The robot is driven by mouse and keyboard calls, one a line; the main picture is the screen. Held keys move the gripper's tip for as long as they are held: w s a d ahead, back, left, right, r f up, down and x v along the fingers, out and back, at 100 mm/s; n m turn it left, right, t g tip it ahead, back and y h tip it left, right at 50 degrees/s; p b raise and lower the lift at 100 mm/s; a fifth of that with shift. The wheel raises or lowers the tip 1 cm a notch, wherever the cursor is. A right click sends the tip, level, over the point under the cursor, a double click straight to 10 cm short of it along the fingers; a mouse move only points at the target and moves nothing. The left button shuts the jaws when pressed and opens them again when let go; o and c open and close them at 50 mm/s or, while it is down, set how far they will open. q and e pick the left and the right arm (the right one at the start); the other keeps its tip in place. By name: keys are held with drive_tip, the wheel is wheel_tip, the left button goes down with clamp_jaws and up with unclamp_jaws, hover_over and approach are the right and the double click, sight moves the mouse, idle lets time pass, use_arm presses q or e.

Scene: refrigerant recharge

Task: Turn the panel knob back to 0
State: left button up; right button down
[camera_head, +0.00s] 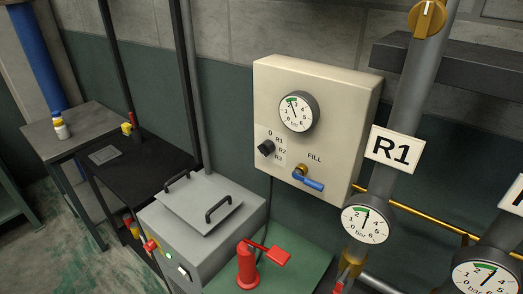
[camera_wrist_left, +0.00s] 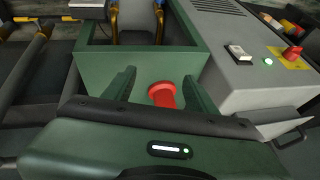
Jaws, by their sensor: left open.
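The panel knob (camera_head: 266,148) is a small dark knob on the lower left of the cream wall panel (camera_head: 340,100). Marks 0, R1, R2 and R3 stand above and to the right of it; I cannot tell which mark it points at. My left gripper (camera_wrist_left: 158,78) shows only in the left wrist view, with its two green fingers apart. A red part (camera_wrist_left: 162,95) shows between and beyond the fingers; I cannot tell its distance. No gripper is at the knob in the head view. My right gripper is in neither view.
The panel also has a gauge (camera_head: 297,111) and a blue FILL lever (camera_head: 308,181). Below stand a grey lidded machine (camera_head: 165,235) and a red stand with a lever (camera_head: 248,268). Pipes with gauges and an R1 sign (camera_head: 395,149) are at right. Space before the knob looks clear.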

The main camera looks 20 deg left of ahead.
use_arm(q)
drive_tip(key=w+a+r+m+t, duration=0.1)
drive_tip(key=w+r+m+t, duration=0.35)
drive_tip(key=w+r, duration=0.55)
drive_tip(key=m+t+h, duration=0.7)
drive_tip(key=m+h, duration=0.1)
drive_tip(key=m, duration=2)
approach(261, 152)
drive_tip(key=x, duration=0.3)
drive_tip(key=shift+g, duration=0.25)
drive_tip(key=p+x, duration=0.3)
drive_tip(key=x, duration=0.4)
drive_tip(key=shift+w+r, duration=0.15)
clamp_jaws()
